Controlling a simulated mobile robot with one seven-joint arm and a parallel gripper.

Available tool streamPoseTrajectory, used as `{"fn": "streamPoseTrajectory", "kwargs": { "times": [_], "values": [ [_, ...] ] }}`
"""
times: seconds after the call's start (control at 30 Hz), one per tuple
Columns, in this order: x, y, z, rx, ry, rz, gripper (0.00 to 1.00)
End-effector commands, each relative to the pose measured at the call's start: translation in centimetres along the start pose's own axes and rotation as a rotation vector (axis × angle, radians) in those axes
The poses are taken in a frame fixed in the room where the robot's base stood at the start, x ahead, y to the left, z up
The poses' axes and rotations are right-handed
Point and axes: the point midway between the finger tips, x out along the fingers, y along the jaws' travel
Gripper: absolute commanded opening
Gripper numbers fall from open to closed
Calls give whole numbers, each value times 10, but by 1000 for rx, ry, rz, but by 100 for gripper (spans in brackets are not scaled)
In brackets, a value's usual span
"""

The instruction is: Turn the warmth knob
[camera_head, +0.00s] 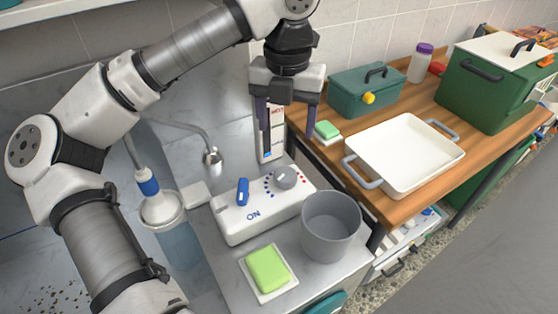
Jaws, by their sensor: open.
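The white control box (264,212) lies on the grey counter. A round grey knob (285,177) sits on its right part, with blue and red dots around it, and I take it for the warmth knob. A blue lever switch (243,191) stands to its left, above the word ON. My gripper (287,130) points down above and behind the box, its two dark fingers spread apart and empty. It is clear of the knob. The knob's exact pointer direction is too small to tell.
A white upright gauge panel (271,140) stands behind the box, partly covered by my gripper. A grey bucket (331,226) stands close to the box's right. A green sponge (267,268) lies in front. A wooden table (395,212) holds a white tray (425,140).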

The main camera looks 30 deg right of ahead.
Motion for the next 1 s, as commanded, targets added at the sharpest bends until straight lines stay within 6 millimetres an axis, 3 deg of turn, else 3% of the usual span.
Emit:
{"fn": "streamPoseTrajectory", "kwargs": {
  "times": [0.4,0.6,0.8,1.0],
  "values": [
    [81,-1,-1,1,4,-5,66],
    [113,0,-1,0,3,-3,66],
    [127,0,-1,0,0,-1,66],
    [128,0,0,1,0,-1,66]
  ]
}}
